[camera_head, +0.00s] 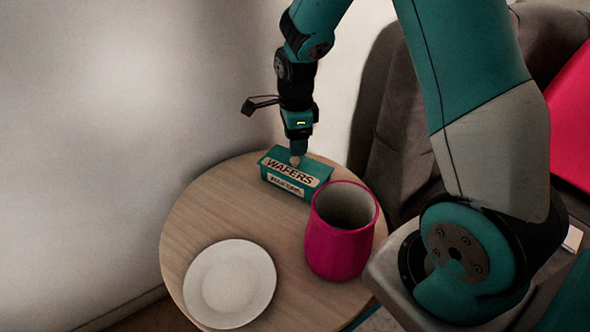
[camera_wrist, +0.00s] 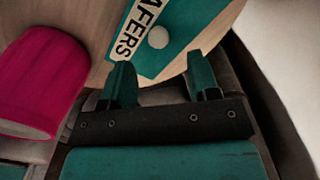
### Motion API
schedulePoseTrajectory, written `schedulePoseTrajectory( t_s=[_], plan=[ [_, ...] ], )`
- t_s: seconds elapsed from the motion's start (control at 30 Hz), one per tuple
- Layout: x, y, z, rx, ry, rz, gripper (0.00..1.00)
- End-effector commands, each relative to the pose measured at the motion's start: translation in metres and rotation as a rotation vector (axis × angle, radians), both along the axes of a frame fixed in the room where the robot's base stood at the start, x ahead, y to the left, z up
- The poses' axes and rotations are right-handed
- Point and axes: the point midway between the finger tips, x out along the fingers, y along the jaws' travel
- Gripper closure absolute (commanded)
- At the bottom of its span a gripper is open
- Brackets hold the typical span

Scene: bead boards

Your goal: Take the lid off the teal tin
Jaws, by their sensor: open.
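The teal tin (camera_head: 290,190) stands on the round wooden table near its back edge. Its lid (camera_head: 318,174) is on it, with a pale "WAFERS" label and a small pale round knob (camera_head: 295,160). In the wrist view the lid (camera_wrist: 176,22) and knob (camera_wrist: 158,38) show just beyond my fingertips. My gripper (camera_head: 299,147) is above the tin, close over the knob. In the wrist view my gripper (camera_wrist: 160,68) is open, its two fingers apart with nothing between them. The head view does not show clearly how far the fingertips are from the knob.
A magenta pot (camera_head: 340,245) stands just right and in front of the tin; it also shows at left in the wrist view (camera_wrist: 40,85). A white plate (camera_head: 230,283) lies at the table's front left. The table (camera_head: 205,215) is clear left of the tin. A grey sofa (camera_head: 385,110) is behind.

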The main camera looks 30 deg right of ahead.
Motion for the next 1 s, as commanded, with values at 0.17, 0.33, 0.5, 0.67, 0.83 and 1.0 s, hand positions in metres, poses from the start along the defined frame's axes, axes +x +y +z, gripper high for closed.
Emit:
schedulePoseTrajectory(
  t_s=[0.17,0.33,0.5,0.67,0.83,1.0],
  plan=[
    [-0.001,0.001,-0.012,0.001,0.002,0.001,0.44],
    [-0.001,0.002,-0.04,0.0,0.003,0.001,0.44],
    [-0.001,0.002,-0.055,0.0,0.001,0.0,0.44],
    [-0.001,0.002,-0.053,0.0,0.0,0.001,0.44],
    [-0.001,0.002,-0.053,0.0,0.0,0.001,0.79],
    [-0.001,0.002,-0.053,0.0,0.0,0.001,0.98]
  ],
)
